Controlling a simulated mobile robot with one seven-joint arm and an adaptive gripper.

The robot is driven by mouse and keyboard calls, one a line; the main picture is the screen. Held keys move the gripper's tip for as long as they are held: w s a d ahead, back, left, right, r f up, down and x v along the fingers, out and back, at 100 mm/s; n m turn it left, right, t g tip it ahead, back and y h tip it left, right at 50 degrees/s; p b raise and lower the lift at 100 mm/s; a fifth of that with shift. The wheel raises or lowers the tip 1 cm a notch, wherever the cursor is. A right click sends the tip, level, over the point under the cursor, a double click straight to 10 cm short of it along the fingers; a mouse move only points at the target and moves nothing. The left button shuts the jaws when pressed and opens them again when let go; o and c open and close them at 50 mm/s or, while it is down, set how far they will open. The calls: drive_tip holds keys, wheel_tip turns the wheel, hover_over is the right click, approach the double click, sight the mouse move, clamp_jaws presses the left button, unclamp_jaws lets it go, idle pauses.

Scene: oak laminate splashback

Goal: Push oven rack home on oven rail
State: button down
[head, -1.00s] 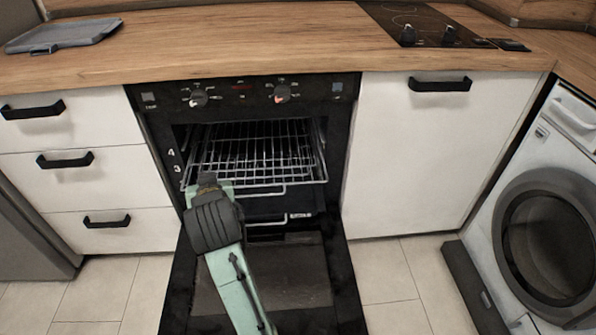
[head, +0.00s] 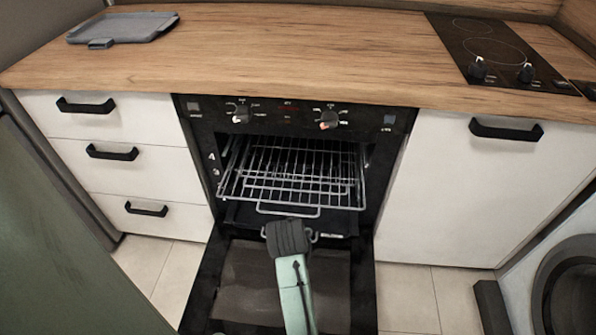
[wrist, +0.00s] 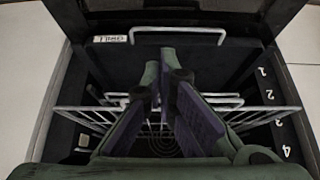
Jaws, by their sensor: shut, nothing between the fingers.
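The wire oven rack (head: 300,190) sits in the open oven (head: 295,150), its front edge with a looped bar sticking out past the opening. It also shows in the wrist view (wrist: 72,115), on both sides of my fingers. The oven rails are inside the side walls; the level numbers 4 and 3 (head: 213,165) mark the left side, and how the rack sits on them is hard to see. My gripper (wrist: 166,65) is shut and empty. In the head view its dark end (head: 288,228) is just in front of and below the rack's front middle; contact cannot be told.
The oven door (head: 225,290) hangs open and low beneath my arm. White drawers (head: 110,150) with black handles stand left, a white cabinet (head: 470,200) right. A grey tray (head: 125,28) lies on the counter.

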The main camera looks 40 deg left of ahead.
sight(304, 181)
drive_tip(key=shift+w+a+f+p, duration=0.15)
drive_tip(key=shift+w+a+f, duration=0.25)
drive_tip(key=shift+w, duration=0.3)
drive_tip(key=shift+w+a+f+p, duration=0.1)
drive_tip(key=shift+w+a+f, duration=0.1)
drive_tip(key=shift+w+a, duration=0.45)
drive_tip(key=shift+w+a+f+p, duration=0.15)
drive_tip(key=shift+w+a+f, duration=0.2)
drive_tip(key=shift+w, duration=0.45)
drive_tip(key=shift+w+r, duration=0.1)
drive_tip(key=w+a, duration=0.3)
drive_tip(key=w, duration=0.1)
drive_tip(key=w+a+p, duration=0.1)
drive_tip(key=w+a, duration=0.2)
drive_tip(key=w, duration=0.2)
drive_tip(key=w+a, duration=0.2)
drive_tip(key=w, duration=0.3)
drive_tip(key=shift+w+a, duration=0.15)
drive_tip(key=shift+a, duration=0.25)
drive_tip(key=shift+d+p, duration=0.1)
drive_tip(key=shift+p, duration=0.25)
